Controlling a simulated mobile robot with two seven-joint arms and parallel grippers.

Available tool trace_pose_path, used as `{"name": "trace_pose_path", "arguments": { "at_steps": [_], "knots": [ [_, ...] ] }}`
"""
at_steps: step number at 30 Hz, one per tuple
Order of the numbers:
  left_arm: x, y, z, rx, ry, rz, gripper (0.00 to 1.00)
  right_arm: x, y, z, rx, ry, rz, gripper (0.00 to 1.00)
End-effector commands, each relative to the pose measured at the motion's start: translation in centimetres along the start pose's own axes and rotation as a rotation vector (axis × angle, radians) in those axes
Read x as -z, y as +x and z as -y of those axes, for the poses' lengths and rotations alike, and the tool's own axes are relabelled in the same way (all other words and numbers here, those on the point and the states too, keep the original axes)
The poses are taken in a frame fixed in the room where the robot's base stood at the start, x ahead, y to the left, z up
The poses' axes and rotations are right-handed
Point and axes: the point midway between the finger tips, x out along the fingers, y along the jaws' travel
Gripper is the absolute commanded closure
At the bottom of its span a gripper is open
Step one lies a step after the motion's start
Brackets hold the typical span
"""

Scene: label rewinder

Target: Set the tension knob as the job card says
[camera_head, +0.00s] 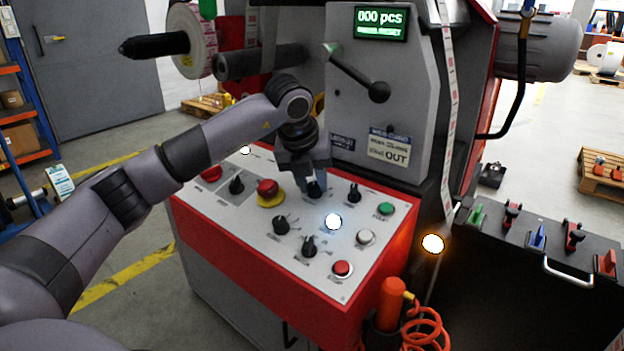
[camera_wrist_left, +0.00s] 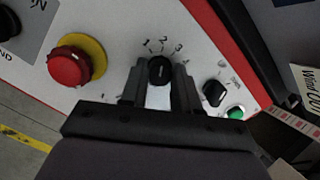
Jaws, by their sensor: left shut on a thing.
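The tension knob appears to be the small black knob (camera_head: 314,190) on the white control panel (camera_head: 250,212), though its name is not readable. It also shows in the left wrist view (camera_wrist_left: 160,70), with a numbered scale at its far side; its exact setting is too small to tell. My left gripper (camera_head: 313,178) is shut on this knob from above. In the left wrist view its two fingers (camera_wrist_left: 160,88) stand on either side of the knob. A job card is not clearly identifiable; a white sign (camera_head: 388,148) reading "OUT" is on the machine face. My right gripper is not in view.
A red emergency button (camera_head: 268,189) on a yellow ring stands left of the gripped knob. Other black knobs (camera_head: 281,225), a green button (camera_head: 386,208) and a red button (camera_head: 342,269) are close by. A black lever (camera_head: 379,91) juts out above. The display (camera_head: 381,22) reads "000 pcs".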

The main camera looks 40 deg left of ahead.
Motion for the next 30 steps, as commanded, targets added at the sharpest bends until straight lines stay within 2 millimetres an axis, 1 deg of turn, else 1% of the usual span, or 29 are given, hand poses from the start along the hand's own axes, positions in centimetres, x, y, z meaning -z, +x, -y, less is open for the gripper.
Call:
{"name": "trace_pose_path", "arguments": {
  "at_steps": [5,6,7,8,16,19,23,27,30],
  "knots": [
    [-0.1,-0.1,0.0,0.002,-0.001,0.005,1.0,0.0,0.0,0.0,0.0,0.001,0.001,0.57],
    [-0.1,-0.1,0.0,0.002,0.0,0.005,0.6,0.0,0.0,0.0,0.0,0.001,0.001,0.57],
    [-0.1,-0.1,0.0,0.002,0.0,0.005,0.5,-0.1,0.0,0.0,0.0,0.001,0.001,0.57],
    [-0.1,-0.1,0.0,0.002,0.0,0.004,0.45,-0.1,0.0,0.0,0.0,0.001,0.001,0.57],
    [-0.1,-0.1,0.0,0.001,0.001,0.002,0.45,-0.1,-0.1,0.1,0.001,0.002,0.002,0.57],
    [-0.1,-0.7,0.0,0.001,0.001,0.003,0.45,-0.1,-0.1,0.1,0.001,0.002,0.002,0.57],
    [-0.1,-2.7,0.0,0.002,0.002,0.005,0.45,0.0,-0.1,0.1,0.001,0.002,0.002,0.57],
    [-0.2,-5.0,0.0,0.003,0.002,0.006,0.45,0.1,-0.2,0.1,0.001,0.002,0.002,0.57],
    [-0.1,-6.3,0.0,0.003,0.001,0.005,0.45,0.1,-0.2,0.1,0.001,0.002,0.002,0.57]
  ]
}}
